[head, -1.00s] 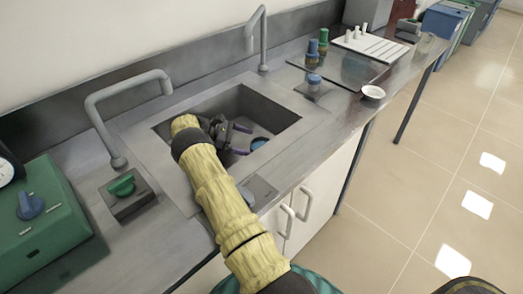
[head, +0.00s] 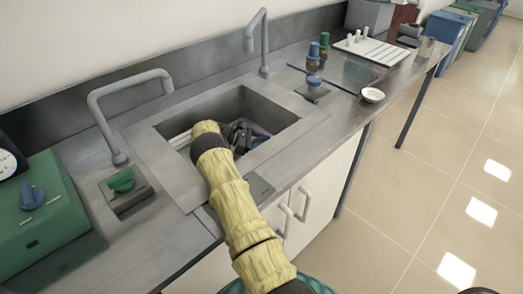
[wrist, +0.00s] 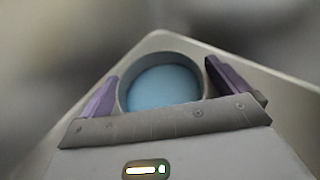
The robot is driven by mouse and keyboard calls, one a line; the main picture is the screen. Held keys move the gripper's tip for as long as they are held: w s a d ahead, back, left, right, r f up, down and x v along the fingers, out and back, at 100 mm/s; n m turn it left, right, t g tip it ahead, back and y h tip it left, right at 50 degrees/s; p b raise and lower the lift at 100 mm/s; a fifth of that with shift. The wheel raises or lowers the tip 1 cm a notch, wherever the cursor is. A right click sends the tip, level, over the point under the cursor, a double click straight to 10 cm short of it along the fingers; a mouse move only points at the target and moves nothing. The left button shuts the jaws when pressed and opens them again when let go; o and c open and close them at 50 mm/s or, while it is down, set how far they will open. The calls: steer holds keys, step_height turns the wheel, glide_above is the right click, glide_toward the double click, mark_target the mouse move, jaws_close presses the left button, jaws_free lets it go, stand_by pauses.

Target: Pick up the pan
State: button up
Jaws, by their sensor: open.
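A round pan (wrist: 162,86) with a grey rim and a blue inside shows in the wrist view, between the two purple fingers of my gripper (wrist: 161,71). The fingers are open, one on each side of it; I cannot tell whether they touch it. In the head view my gripper (head: 243,136) is down inside the sink (head: 272,108), near its right front part. The arm and gripper largely hide the pan there.
The sink walls close around my gripper. Two grey faucets (head: 124,88) stand behind. A green device (head: 45,215) is at left, a small white dish (head: 372,95) near the counter's right front edge. Bottles (head: 314,54) stand at the back right.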

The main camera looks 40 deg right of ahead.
steer(key=c, duration=0.9)
steer(key=shift+r, duration=0.15)
step_height(320, 180, up, 10)
steer(key=shift+f+p, duration=0.15)
steer(key=shift+p, duration=0.3)
